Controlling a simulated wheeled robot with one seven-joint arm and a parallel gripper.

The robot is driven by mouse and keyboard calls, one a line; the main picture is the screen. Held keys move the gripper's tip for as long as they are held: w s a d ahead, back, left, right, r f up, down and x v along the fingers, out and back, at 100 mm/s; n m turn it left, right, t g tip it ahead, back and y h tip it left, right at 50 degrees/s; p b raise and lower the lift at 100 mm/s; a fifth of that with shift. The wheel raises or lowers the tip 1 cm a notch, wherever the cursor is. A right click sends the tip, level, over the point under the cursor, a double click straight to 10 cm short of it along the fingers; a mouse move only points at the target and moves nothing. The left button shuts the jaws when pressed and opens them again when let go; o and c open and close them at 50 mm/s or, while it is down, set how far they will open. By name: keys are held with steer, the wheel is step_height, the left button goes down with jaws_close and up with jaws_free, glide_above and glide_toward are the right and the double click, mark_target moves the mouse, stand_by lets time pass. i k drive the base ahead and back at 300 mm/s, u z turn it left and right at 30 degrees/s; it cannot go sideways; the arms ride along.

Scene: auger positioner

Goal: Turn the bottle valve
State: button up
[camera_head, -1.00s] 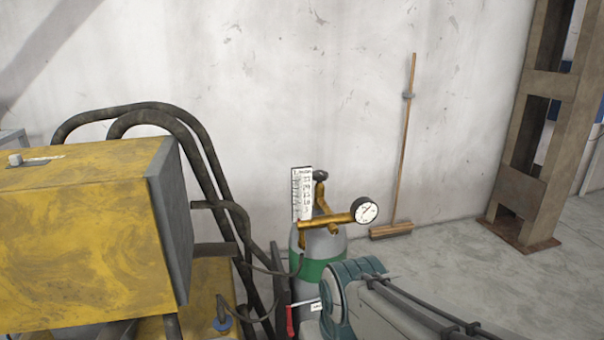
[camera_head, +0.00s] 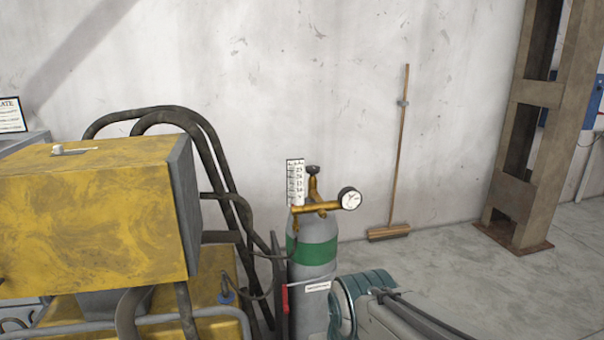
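The gas bottle (camera_head: 313,265) is a grey cylinder with a green band, standing upright in the middle of the view. On its top is a brass regulator (camera_head: 318,208) with a round white gauge (camera_head: 349,199) on the right and a white scale plate (camera_head: 295,182) on the left. A small dark valve knob (camera_head: 312,169) sits at the very top. My arm shows at the bottom, just right of the bottle and below the valve. My gripper is not in the picture.
A yellow machine (camera_head: 95,220) with thick black hoses (camera_head: 215,160) stands left of the bottle. A broom (camera_head: 398,170) leans on the wall behind. A rusty steel column (camera_head: 530,140) stands at right. The floor (camera_head: 450,275) between is clear.

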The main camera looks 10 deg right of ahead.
mark_target(312, 170)
steer(key=z, duration=1.9)
steer(key=i, duration=1.55)
steer(key=u, duration=1.5)
